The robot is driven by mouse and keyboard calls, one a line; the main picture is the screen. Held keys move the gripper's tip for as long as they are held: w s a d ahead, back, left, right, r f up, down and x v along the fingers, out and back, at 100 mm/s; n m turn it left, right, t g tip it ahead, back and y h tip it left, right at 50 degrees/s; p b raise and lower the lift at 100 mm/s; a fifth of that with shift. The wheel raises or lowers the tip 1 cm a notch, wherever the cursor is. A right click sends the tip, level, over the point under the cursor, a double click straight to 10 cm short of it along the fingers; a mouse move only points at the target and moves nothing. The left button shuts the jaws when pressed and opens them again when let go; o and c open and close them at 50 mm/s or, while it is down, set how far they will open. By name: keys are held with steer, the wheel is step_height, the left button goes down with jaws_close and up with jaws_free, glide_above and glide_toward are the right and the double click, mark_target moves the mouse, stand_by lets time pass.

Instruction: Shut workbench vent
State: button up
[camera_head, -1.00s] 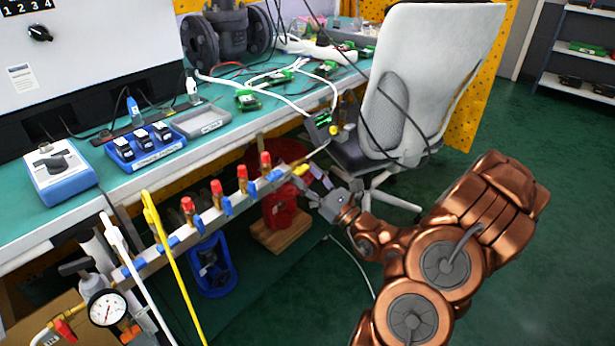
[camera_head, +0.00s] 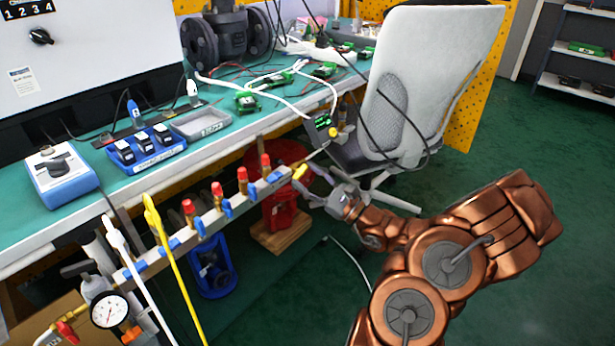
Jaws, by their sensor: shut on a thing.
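A silver manifold rail (camera_head: 207,219) runs along the front of the workbench, with several red-capped valves and blue levers on it. A small yellow handle (camera_head: 299,172) sits at the rail's far right end. My gripper (camera_head: 308,185) is at that end, its fingers around the yellow handle and shut on it. The exact finger contact is small and partly hidden. Two more yellow-tipped parts show nearby, including a yellow knob (camera_head: 334,132) on a small grey device above the gripper.
The green-topped workbench (camera_head: 130,184) carries a blue tray, a blue-cased device and cables. A white office chair (camera_head: 420,75) stands just behind my arm. A yellow hose (camera_head: 172,265), a white hose and a pressure gauge (camera_head: 109,310) are at the left. Green floor is open at the right.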

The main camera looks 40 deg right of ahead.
steer(key=shift+w+d+r+n+g+y+b, duration=0.1)
steer(key=shift+n+g+y+b, duration=0.5)
steer(key=shift+n, duration=2)
steer(key=shift+s+d+r+n+g+y+b, duration=0.15)
steer(key=shift+n+g+b, duration=0.5)
steer(key=shift+n+g, duration=1.35)
steer(key=shift+w+a+n+g+y+b, duration=0.15)
steer(key=shift+n+g+y+b, duration=0.35)
steer(key=shift+n, duration=2.7)
steer(key=shift+r, duration=0.1)
steer(key=o, duration=1.2)
steer(key=shift+d, duration=0.1)
steer(key=shift+c, duration=0.2)
steer(key=v, duration=1.2)
steer(key=shift+r, duration=0.1)
